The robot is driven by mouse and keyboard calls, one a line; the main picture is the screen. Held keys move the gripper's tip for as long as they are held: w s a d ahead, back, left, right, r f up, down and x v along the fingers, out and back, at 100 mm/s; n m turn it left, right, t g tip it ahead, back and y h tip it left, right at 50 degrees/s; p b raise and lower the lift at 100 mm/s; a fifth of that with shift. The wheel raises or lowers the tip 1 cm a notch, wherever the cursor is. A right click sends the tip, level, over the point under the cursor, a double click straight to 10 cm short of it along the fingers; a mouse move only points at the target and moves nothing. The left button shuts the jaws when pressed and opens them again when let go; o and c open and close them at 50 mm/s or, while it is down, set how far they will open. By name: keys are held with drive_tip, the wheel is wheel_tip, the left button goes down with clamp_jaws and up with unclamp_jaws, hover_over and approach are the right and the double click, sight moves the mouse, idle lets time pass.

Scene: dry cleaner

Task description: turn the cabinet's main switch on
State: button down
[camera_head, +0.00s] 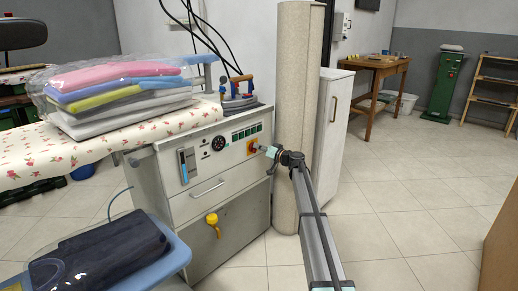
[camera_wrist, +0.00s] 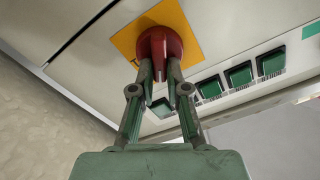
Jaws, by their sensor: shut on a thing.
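The main switch (camera_wrist: 158,42) is a red rotary knob on a yellow plate (camera_wrist: 126,42), on the front panel of the white cabinet (camera_head: 190,207). In the head view the yellow plate (camera_head: 252,147) shows at the panel's right end, and my gripper (camera_head: 268,150) reaches it from the right. In the wrist view my gripper (camera_wrist: 160,74) is shut on the red knob, a finger on each side.
Several green rocker switches (camera_wrist: 239,76) sit beside the knob. A beige column (camera_head: 296,100) stands close to the cabinet's right side. An iron (camera_head: 238,98) and bagged folded clothes (camera_head: 120,95) rest on top. Open tiled floor (camera_head: 400,220) lies to the right.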

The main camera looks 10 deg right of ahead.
drive_tip(key=m+p, duration=0.1)
drive_tip(key=m, duration=0.3)
drive_tip(key=m+p, duration=0.2)
drive_tip(key=m, duration=0.2)
drive_tip(key=f+m+p, duration=0.1)
drive_tip(key=m+p, duration=0.1)
drive_tip(key=m, duration=0.2)
drive_tip(key=shift+w+d, duration=0.25)
idle(0.4)
drive_tip(key=c, duration=1.2)
unclamp_jaws()
drive_tip(key=shift+o, duration=0.2)
drive_tip(key=v, duration=1.2)
drive_tip(key=shift+a, duration=0.1)
